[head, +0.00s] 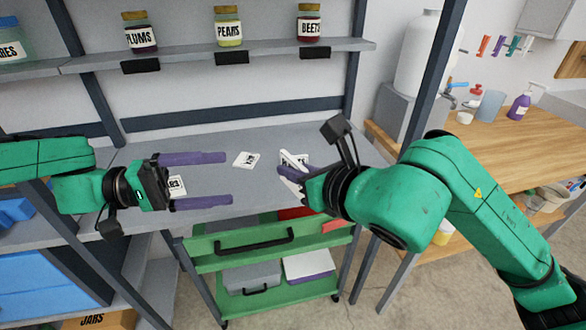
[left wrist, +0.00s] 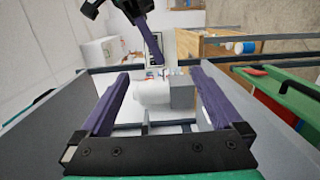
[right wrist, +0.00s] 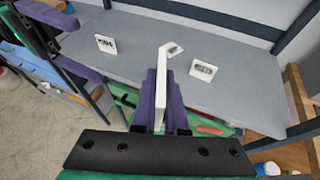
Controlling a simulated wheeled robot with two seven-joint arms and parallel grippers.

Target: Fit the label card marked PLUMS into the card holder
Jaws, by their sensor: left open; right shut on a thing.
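My right gripper (head: 286,173) is shut on a white label card (right wrist: 162,88), held on edge above the grey work surface; its print faces away and cannot be read. Three other white cards lie on that surface: one in the middle (head: 246,159), one by my left gripper (head: 176,184), and one near the held card, clear in the right wrist view (right wrist: 204,70). Their words are too small to read surely. My left gripper (head: 228,179) is open and empty above the surface. A black card holder (head: 140,67) is on the upper shelf edge below the PLUMS jar (head: 140,33).
The PEARS jar (head: 229,28) and BEETS jar (head: 308,24) stand along the upper shelf, with black holders (head: 230,58) below them. A dark shelf post (head: 432,70) rises right of the surface. A green cart (head: 215,262) stands below. The surface's back is clear.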

